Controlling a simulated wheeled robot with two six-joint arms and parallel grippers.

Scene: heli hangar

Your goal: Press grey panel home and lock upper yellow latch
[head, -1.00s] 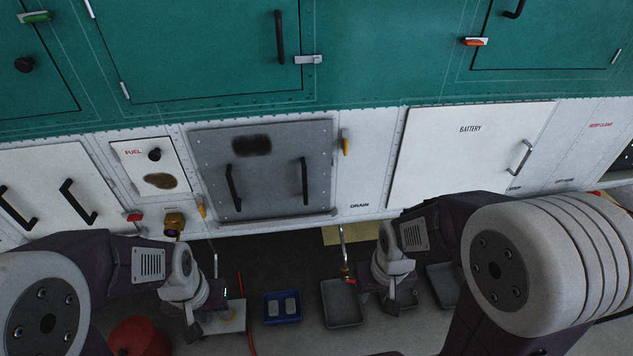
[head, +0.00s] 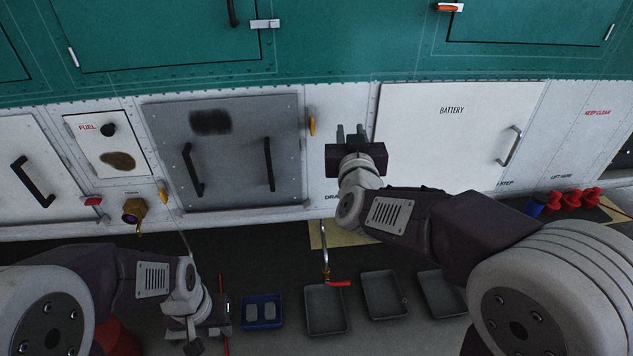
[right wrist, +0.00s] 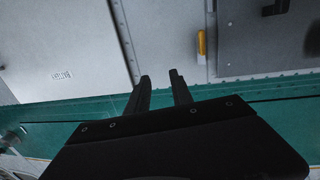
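The grey panel (head: 232,136), with two black handles and a dark smudge, sits in the white lower hull. A shadowed edge shows around it; I cannot tell whether it is flush. The upper yellow latch (head: 312,125) stands upright just beyond the panel's right edge. A lower yellow latch (head: 163,197) is by its left edge. My right gripper (head: 350,130) is open and empty, right of the upper latch and apart from it. The right wrist view shows its spread fingers (right wrist: 160,76), the latch (right wrist: 201,44) and the panel (right wrist: 265,42). My left gripper (head: 207,332) hangs low; its fingers are unclear.
The white battery door (head: 450,140) is to the right and the fuel door (head: 107,145) to the left. A brass fitting (head: 134,210) juts out below it. A drain pipe with a red handle (head: 340,283) hangs below the hull. Grey trays (head: 326,310) and a blue bin (head: 262,311) are on the floor.

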